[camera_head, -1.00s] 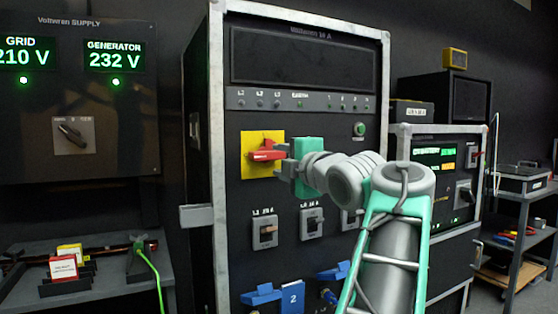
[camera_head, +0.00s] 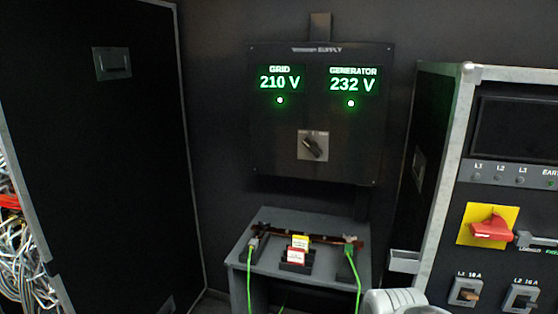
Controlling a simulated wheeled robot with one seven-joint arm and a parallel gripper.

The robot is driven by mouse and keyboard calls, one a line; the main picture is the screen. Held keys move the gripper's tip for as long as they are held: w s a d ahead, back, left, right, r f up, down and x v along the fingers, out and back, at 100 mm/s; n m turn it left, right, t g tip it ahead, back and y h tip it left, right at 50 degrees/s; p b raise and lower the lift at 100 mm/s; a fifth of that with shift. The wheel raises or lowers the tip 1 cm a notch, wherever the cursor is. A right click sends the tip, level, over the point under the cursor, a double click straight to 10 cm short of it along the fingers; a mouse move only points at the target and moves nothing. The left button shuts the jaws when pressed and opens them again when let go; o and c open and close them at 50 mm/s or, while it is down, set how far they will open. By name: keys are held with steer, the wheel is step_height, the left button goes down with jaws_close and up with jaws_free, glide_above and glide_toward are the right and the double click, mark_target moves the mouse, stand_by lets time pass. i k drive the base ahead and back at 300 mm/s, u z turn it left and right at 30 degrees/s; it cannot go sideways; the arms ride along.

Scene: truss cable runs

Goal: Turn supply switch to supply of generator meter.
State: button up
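The supply switch (camera_head: 313,146) is a dark rotary knob on a light grey plate, low on the black supply panel (camera_head: 265,150). Its handle lies slanted from upper left to lower right. Its small labels are too small to read. Above it the grid meter (camera_head: 280,83) on the left reads 210 V and the generator meter (camera_head: 352,85) on the right reads 232 V. My gripper does not clearly show; only a pale rounded part of my arm is at the bottom edge, well below and right of the switch.
A grey bench (camera_head: 245,235) with green cables and red and yellow blocks stands below the panel. A tall black cabinet (camera_head: 110,170) is at left. At right a metal-edged cabinet (camera_head: 440,180) carries a red handle (camera_head: 490,230) on a yellow plate. The space before the panel looks clear.

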mark_target(312, 145)
steer(key=k, duration=0.6)
steer(key=u, duration=0.7)
steer(key=i, duration=0.7)
steer(key=u, duration=0.7)
steer(key=i, duration=0.9)
steer(key=z, duration=0.3)
